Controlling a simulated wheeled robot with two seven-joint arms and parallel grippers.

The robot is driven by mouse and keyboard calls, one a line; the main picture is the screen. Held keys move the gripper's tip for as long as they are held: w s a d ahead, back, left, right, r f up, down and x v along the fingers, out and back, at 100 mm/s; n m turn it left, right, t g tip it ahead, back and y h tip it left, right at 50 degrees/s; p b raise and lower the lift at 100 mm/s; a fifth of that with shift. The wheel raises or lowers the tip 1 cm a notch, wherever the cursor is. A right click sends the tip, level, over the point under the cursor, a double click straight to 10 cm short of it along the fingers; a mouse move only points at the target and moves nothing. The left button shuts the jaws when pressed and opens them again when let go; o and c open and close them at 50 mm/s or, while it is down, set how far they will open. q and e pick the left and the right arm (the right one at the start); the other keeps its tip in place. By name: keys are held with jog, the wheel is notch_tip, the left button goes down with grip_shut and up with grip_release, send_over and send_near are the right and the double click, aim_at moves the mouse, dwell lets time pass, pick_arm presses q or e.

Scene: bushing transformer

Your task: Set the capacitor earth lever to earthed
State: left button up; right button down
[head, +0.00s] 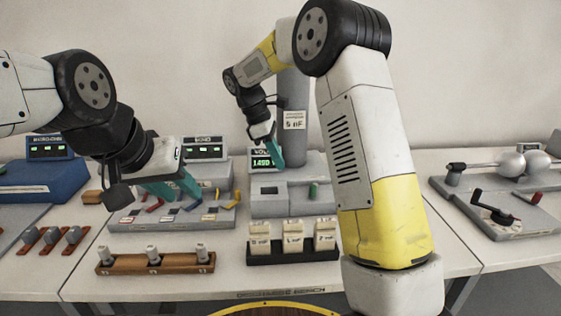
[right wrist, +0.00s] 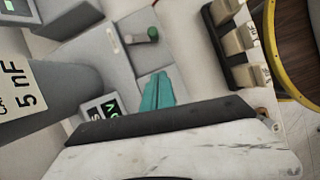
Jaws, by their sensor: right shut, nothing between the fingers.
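The capacitor unit is a grey cylinder (head: 293,100) labelled 5 nF on a grey base (head: 275,208). My right gripper (head: 271,155), with teal fingers, is shut and empty in front of the cylinder, up and left of the lever. Its fingers (right wrist: 158,92) show apart from the lever. My left gripper (head: 180,195) is over a panel of coloured levers; its finger gap is unclear.
A lit display (head: 262,162) sits behind the base. Several pale 5 nF blocks (head: 292,238) stand in a dark rack in front. A wooden rack (head: 155,262) with several pegs is at front left. A crank (head: 495,208) and metal spheres (head: 512,165) are at right.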

send_near(301, 198)
notch_tip(301, 198, down, 3)
jog(key=shift+a, duration=0.2)
jog(key=shift+s+d+f, duration=0.1)
jog(key=shift+d, duration=0.5)
jog(key=shift+s+d+f, duration=0.1)
jog(key=shift+s+d, duration=0.05)
jog(key=shift+d, duration=0.45)
jog(key=shift+s+d, duration=0.15)
jog(key=shift+d, duration=0.65)
